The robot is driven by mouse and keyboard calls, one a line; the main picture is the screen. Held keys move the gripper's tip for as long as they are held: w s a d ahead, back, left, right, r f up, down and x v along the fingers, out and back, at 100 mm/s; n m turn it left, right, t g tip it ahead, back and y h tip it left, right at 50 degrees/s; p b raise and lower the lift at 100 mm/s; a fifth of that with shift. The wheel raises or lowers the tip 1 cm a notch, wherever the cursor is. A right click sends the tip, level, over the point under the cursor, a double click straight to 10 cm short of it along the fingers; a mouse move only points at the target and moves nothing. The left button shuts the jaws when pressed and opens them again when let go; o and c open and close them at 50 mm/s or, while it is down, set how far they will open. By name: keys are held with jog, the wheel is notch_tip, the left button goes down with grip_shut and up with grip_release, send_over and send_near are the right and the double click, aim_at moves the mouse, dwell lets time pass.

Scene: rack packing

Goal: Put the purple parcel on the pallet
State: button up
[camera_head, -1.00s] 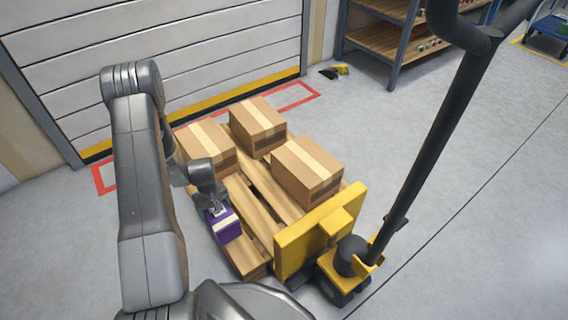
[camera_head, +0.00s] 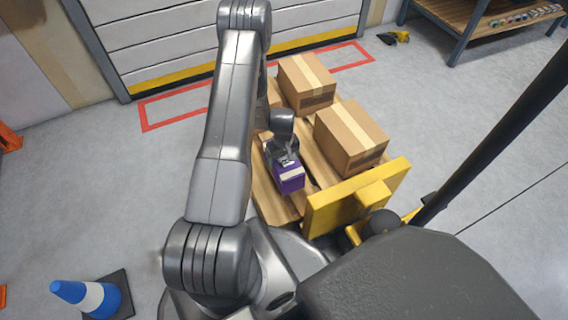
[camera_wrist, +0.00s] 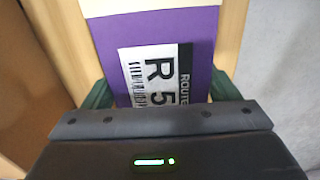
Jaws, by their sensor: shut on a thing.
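The purple parcel (camera_head: 291,181) has a pale strip and a white label. In the head view it is over the near left part of the wooden pallet (camera_head: 268,203). My gripper (camera_head: 287,162) is above it and shut on it. In the wrist view the purple parcel (camera_wrist: 213,60) fills the middle, with its printed label facing the camera and my gripper's green fingers (camera_wrist: 160,95) on both sides. Wooden slats show behind it. I cannot tell whether the parcel's underside touches the pallet.
Brown cartons stand on the pallet, one at the back (camera_head: 305,82) and one at the right (camera_head: 350,138). The yellow pallet jack (camera_head: 345,205) is at the pallet's near end. A blue cone (camera_head: 92,297) stands at lower left. A shelf (camera_head: 490,20) is at upper right.

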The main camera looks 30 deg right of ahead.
jog(key=shift+f+b, duration=0.35)
jog(key=shift+f, duration=1.05)
jog(key=shift+f, duration=0.1)
jog(key=shift+f, duration=0.15)
jog(key=o, duration=1.3)
notch_tip(320, 180, up, 12)
jog(key=p, duration=0.4)
jog(key=shift+r, duration=0.25)
